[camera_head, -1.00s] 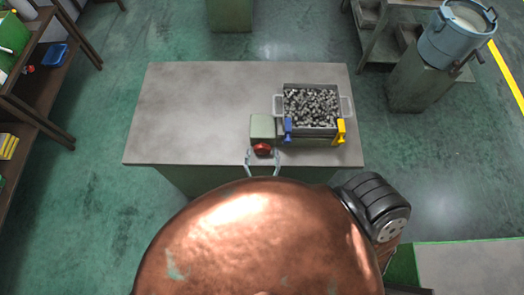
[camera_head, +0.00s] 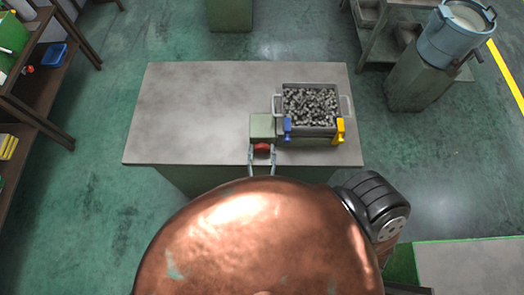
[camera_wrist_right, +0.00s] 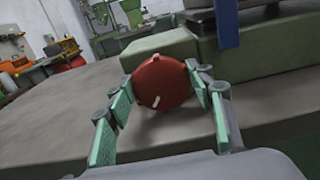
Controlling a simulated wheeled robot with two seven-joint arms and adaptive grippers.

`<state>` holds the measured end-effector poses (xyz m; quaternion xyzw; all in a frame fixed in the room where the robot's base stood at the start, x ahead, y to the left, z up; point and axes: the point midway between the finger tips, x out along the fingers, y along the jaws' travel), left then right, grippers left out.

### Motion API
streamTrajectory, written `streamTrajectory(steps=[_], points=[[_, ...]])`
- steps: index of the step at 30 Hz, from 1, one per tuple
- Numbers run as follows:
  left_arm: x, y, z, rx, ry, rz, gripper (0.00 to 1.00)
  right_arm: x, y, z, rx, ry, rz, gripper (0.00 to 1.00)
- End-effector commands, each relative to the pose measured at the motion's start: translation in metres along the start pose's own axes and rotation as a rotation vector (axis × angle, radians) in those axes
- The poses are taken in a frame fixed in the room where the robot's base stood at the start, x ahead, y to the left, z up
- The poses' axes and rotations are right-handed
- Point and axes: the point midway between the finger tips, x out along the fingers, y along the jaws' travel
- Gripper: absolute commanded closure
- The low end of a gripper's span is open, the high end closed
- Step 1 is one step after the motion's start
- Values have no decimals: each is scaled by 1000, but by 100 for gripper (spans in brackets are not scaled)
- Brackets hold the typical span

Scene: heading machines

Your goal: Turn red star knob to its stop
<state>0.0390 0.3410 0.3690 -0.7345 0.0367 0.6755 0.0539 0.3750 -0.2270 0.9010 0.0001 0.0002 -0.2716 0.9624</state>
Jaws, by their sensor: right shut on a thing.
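The red star knob (camera_head: 262,148) sits on the front of a small green block (camera_head: 262,126) near the table's front edge. My left gripper is not in view.
A metal bin (camera_head: 311,107) full of small metal parts stands right of the knob. A blue lever (camera_head: 287,128) and a yellow lever (camera_head: 340,130) stick out at its front. The left part of the grey table (camera_head: 190,110) is clear.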

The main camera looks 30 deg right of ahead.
Motion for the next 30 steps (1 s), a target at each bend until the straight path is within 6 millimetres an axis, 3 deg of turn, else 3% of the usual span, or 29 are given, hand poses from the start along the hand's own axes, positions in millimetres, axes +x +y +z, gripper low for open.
streamTrajectory(steps=[11, 30], points=[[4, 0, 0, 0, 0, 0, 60, 0, 0, 0, 63, -2, 2, 76], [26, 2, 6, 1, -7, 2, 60, 0, -3, -2, 500, -1, 0, 76]])
